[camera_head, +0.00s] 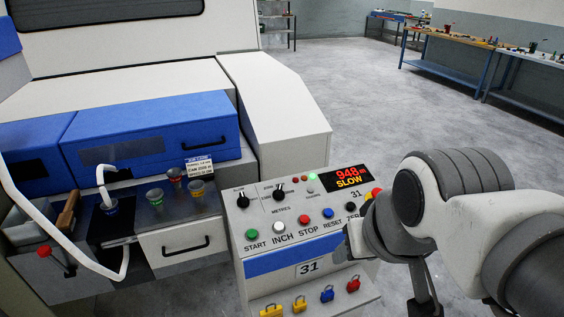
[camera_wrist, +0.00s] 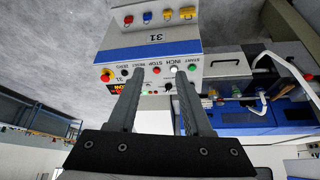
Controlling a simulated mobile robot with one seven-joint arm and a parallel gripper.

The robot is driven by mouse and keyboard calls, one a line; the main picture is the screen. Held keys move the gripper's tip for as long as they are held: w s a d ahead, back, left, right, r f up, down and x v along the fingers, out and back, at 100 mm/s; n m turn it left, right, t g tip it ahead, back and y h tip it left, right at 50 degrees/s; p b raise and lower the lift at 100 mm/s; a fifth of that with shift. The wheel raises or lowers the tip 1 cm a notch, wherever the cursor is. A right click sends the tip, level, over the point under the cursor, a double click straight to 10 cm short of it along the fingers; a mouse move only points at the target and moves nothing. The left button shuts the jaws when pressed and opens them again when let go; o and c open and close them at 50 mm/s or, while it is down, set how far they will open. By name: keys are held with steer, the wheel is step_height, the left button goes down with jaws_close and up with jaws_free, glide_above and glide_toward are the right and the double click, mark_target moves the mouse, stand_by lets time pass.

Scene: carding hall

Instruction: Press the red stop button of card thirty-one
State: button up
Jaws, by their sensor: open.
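The control panel of card thirty-one (camera_head: 268,264) stands in the middle of the head view, with "31" on its front. Its red stop button (camera_head: 304,222) sits between the white inch button (camera_head: 278,227) and the blue reset button (camera_head: 328,213). In the wrist view, the panel is upside down, and the stop button (camera_wrist: 156,70) shows between my fingertips. My gripper (camera_wrist: 160,74) is open and empty, with its two fingers apart and pointing towards the panel. In the head view, my arm comes in from the right and its end is beside the panel's right side; the fingers are mostly hidden.
A red emergency knob (camera_head: 375,192) on yellow sits at the panel's right end, partly behind my arm. The display (camera_head: 348,177) reads 948 and SLOW. Several padlocks (camera_head: 299,304) hang below. The white and blue machine (camera_head: 155,135) stands left. Floor (camera_head: 345,90) behind is clear.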

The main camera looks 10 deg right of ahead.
jaws_close()
stand_by(1.5)
